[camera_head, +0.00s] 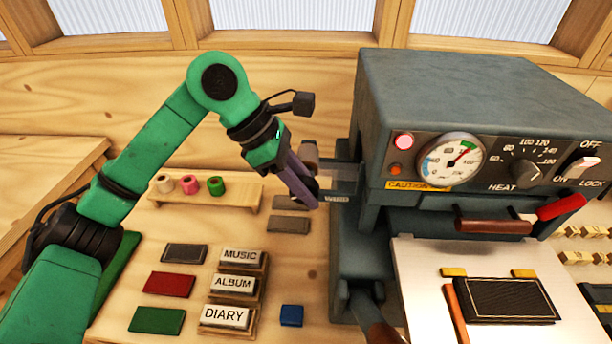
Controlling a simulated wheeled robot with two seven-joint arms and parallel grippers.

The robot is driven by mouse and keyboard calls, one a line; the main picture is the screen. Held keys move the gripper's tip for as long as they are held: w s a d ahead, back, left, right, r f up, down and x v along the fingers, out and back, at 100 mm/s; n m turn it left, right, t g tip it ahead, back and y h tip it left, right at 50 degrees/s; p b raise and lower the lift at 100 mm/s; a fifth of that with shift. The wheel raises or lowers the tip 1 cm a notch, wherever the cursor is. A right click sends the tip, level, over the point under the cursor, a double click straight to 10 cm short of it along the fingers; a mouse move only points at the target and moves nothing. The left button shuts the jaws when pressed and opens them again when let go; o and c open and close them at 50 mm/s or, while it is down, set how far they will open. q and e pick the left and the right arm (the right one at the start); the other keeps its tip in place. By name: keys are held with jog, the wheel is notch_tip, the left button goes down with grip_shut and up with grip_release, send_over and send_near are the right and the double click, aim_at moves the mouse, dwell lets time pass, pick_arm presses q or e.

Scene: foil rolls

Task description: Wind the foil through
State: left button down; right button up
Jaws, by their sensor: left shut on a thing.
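The grey foil press (455,85) stands at the right, with a dial, a heat knob and switches on its front. A brownish roll (310,153) is at its left side, partly behind my gripper, with a pale translucent strip (345,172) beside it. A small silver ridged knob (337,198) sticks out of the press's left side. My left gripper (314,199) is shut at this knob and appears to grip its outer end; the fingertips hide the contact. My right gripper is not in view.
A wooden rack (238,197) holds white, pink and green rolls at the left. Type blocks marked MUSIC, ALBUM and DIARY (228,317) stand in front, among coloured pads. A dark cover (508,300) lies on the press's pale bed (430,262). A brown-handled lever (385,333) projects at bottom.

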pick_arm(q)
jog(key=shift+y+p, duration=0.3)
jog(key=shift+y, duration=0.2)
jog(key=c, duration=0.6)
grip_release()
jog(key=shift+d+f, duration=0.1)
jog(key=shift+c, duration=0.2)
jog(key=b+v, duration=0.1)
jog(key=v, duration=1.3)
jog(key=shift+r, duration=0.35)
jog(key=shift+d, duration=0.1)
